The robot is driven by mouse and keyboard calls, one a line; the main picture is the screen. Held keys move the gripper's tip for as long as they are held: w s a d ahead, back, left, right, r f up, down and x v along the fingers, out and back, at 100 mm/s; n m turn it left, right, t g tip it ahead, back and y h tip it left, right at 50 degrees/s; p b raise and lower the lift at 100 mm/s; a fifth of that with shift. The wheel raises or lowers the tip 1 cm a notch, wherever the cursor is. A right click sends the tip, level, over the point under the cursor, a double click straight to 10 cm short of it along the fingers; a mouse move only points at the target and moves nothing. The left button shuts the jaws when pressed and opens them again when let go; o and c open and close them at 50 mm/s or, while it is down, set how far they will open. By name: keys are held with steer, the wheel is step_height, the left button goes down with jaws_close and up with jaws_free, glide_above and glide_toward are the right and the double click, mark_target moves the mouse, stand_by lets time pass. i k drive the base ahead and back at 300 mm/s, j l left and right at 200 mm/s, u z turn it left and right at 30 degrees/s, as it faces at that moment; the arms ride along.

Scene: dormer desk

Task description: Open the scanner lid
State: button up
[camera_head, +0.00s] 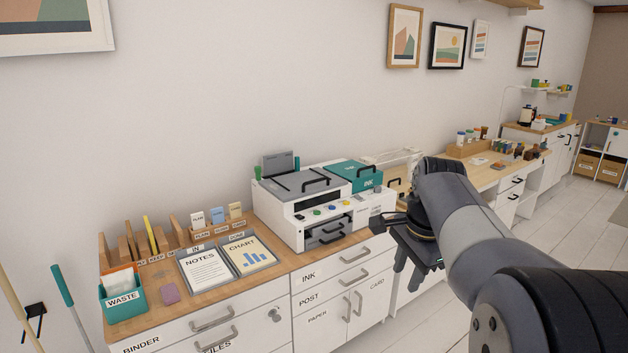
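The scanner is a white multi-function machine (291,228) on the wooden counter, left of my gripper. Its flat grey lid (293,189) lies down on top and looks closed, with a black bar handle (316,184) near its right front. A teal lid marked INK (353,176) with its own black handle is just right of the grey one. My gripper (408,267) is right of the machine and in front of the counter, pointing down. Its two dark fingers look apart with nothing between them. It does not touch the machine.
Left of the machine lie NOTES (203,267) and CHART (248,254) trays, a teal WASTE bin (122,300) and a wooden organizer with cards. Below are white drawers (345,277) with protruding grey handles. A second desk (485,174) stands behind my arm. Floor at right is clear.

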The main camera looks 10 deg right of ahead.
mark_target(292, 186)
steer(key=i+l+u, duration=0.1)
steer(key=i, duration=0.4)
steer(key=i+l+u, duration=0.1)
steer(key=i, duration=0.4)
steer(key=i+l+u, duration=0.1)
steer(key=i+l, duration=0.2)
steer(key=i, duration=0.15)
steer(key=i+l+u, duration=0.1)
steer(key=i, duration=0.4)
steer(key=i+l+u, duration=0.1)
steer(key=i+l, duration=0.3)
steer(key=i, duration=0.05)
